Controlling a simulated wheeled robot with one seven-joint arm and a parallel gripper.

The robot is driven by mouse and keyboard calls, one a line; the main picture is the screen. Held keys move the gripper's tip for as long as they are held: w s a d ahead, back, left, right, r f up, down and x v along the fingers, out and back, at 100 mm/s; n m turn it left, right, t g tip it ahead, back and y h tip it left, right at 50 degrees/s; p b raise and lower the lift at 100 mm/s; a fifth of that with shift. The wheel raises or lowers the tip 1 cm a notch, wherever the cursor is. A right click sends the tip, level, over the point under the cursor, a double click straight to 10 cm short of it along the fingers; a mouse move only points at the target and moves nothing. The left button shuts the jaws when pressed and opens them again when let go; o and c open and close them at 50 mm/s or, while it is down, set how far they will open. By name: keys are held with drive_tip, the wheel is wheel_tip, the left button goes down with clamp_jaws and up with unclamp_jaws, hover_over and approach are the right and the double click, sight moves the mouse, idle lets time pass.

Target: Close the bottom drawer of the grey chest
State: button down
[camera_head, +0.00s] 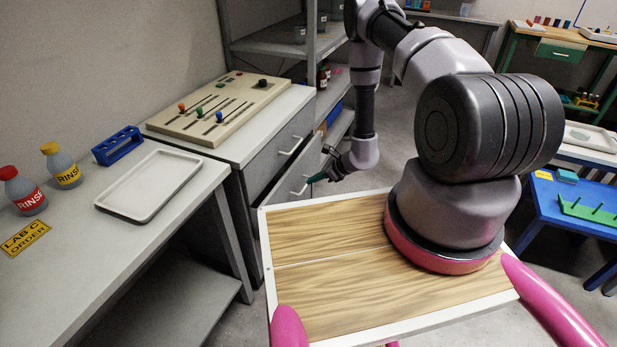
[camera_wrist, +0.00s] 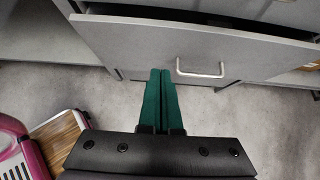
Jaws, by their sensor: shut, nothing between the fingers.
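The grey chest (camera_head: 243,158) stands left of centre in the head view. Its bottom drawer (camera_head: 288,180) is partly pulled out, with the front standing away from the body. In the wrist view the drawer front (camera_wrist: 130,42) spans the upper part, with a dark gap above it and a metal handle (camera_wrist: 201,72) at its lower middle. My gripper (camera_head: 316,179) has green fingers close to the drawer front in the head view. In the wrist view the fingers (camera_wrist: 161,72) are together and empty, left of the handle. I cannot tell whether they touch the front.
A control panel with sliders (camera_head: 219,108) sits on the chest. A bench (camera_head: 75,265) with a white tray (camera_head: 150,212) stands at left. A shelf unit (camera_head: 285,45) stands behind the chest. A blue table (camera_head: 562,200) is at right. Grey floor lies below the drawer.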

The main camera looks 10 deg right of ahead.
sight(281, 180)
drive_tip(key=x, duration=0.3)
drive_tip(key=r+x, duration=0.1)
drive_tip(key=x, duration=0.2)
drive_tip(key=a+x, duration=0.1)
drive_tip(key=x, duration=0.2)
drive_tip(key=shift+w+a, duration=0.1)
drive_tip(key=shift+w, duration=0.35)
drive_tip(key=shift+w+a, duration=0.35)
drive_tip(key=shift+a, duration=0.15)
drive_tip(key=shift+a, duration=0.1)
drive_tip(key=w+a, duration=0.2)
drive_tip(key=a, duration=0.1)
drive_tip(key=shift+w, duration=0.1)
drive_tip(key=shift+w+a+r, duration=0.1)
drive_tip(key=shift+w+a, duration=0.2)
drive_tip(key=shift+a, duration=0.05)
